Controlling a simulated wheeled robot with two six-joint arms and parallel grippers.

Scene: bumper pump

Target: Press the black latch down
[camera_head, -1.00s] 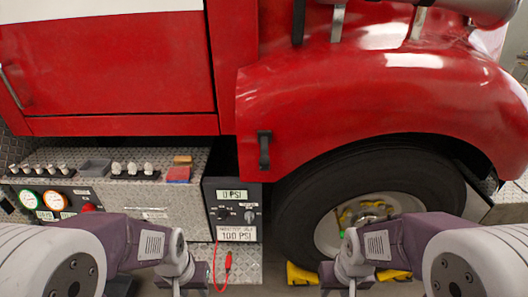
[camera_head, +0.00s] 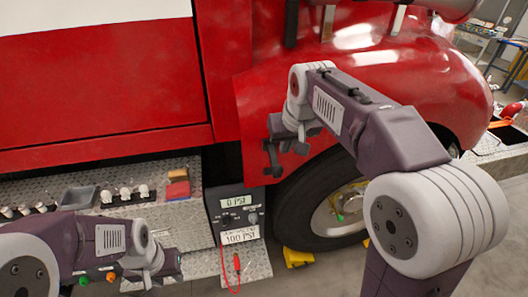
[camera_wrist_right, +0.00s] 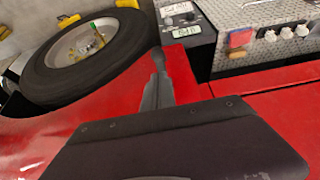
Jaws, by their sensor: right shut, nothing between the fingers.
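The black latch (camera_head: 273,160) is a small dark upright bar on the lower front edge of the red fender in the head view. My right gripper (camera_head: 275,128) is shut and empty, just above the latch. I cannot tell whether they touch. In the right wrist view the fingers (camera_wrist_right: 162,84) show as a narrow grey and dark shape in front of the red panel, and a dark piece (camera_wrist_right: 157,57), likely the latch, shows at their far end. My left gripper (camera_head: 165,268) is low at the left, away from the latch; its fingers are too unclear to read.
Below the latch is a gauge box (camera_head: 238,213) reading 0 PSI, with a red clip (camera_head: 237,262) on a cable. The large black tire (camera_head: 300,205) is to the right, with a yellow chock (camera_head: 297,257). A metal step (camera_head: 185,222) holds white knobs and small blocks.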

